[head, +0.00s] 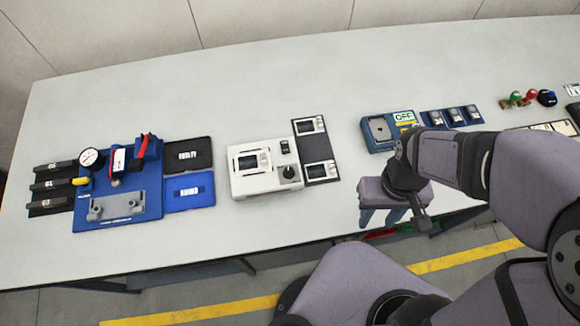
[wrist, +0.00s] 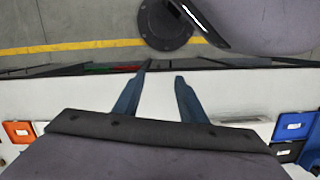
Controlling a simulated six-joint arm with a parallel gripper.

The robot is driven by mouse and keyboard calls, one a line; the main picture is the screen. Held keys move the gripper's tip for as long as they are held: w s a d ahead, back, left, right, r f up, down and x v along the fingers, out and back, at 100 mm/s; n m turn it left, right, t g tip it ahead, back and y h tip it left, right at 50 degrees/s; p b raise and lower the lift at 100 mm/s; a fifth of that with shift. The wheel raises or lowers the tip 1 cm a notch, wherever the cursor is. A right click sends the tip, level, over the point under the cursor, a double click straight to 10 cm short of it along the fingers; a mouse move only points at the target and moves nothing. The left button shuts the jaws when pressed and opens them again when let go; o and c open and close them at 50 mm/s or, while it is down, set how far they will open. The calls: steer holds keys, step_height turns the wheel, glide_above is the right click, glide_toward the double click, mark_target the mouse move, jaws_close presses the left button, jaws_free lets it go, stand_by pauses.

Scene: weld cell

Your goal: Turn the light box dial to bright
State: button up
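The dial's setting is too small to read. My gripper (head: 382,217) hangs over the table's front edge, to the right of the light box and apart from it. In the wrist view my gripper (wrist: 163,77) shows two blue fingers with a gap between them and nothing held. The light box is not clearly seen there.
A black plate with two small framed pieces (head: 319,152) adjoins the light box. A blue fixture with a gauge (head: 118,187) and black and blue mats (head: 188,154) are at left. A blue unit marked OFF (head: 380,131) stands behind my gripper. Bare table lies in front of the light box.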

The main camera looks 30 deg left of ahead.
steer(key=s+a+f+n+b, duration=0.1)
steer(key=a+n, duration=0.1)
steer(key=a, duration=0.4)
steer(key=s+a+f+n, duration=0.1)
steer(key=a+f+n, duration=0.15)
steer(key=a, duration=0.35)
step_height(320, 180, up, 2)
steer(key=n+t, duration=0.1)
steer(key=n, duration=0.7)
glide_above(289, 171)
steer(key=s+d, duration=0.2)
steer(key=d, duration=0.1)
steer(key=shift+w+a+r, duration=0.15)
steer(key=shift+w, duration=0.1)
steer(key=a+r+n, duration=0.1)
steer(key=n, duration=0.1)
steer(key=w+a+r+n, duration=0.1)
steer(key=n, duration=0.1)
steer(key=a+n+y, duration=0.1)
steer(key=n, duration=0.1)
steer(key=shift+w+a+r+t, duration=0.2)
steer(key=shift+w+r+t, duration=0.1)
steer(key=shift+w+r, duration=0.1)
steer(key=shift+a+r+n, duration=0.15)
steer(key=shift+r+n, duration=0.1)
steer(key=shift+n, duration=0.9)
steer(key=n, duration=0.4)
steer(key=shift+d, duration=0.3)
steer(key=n, duration=0.4)
steer(key=shift+s+d, duration=0.15)
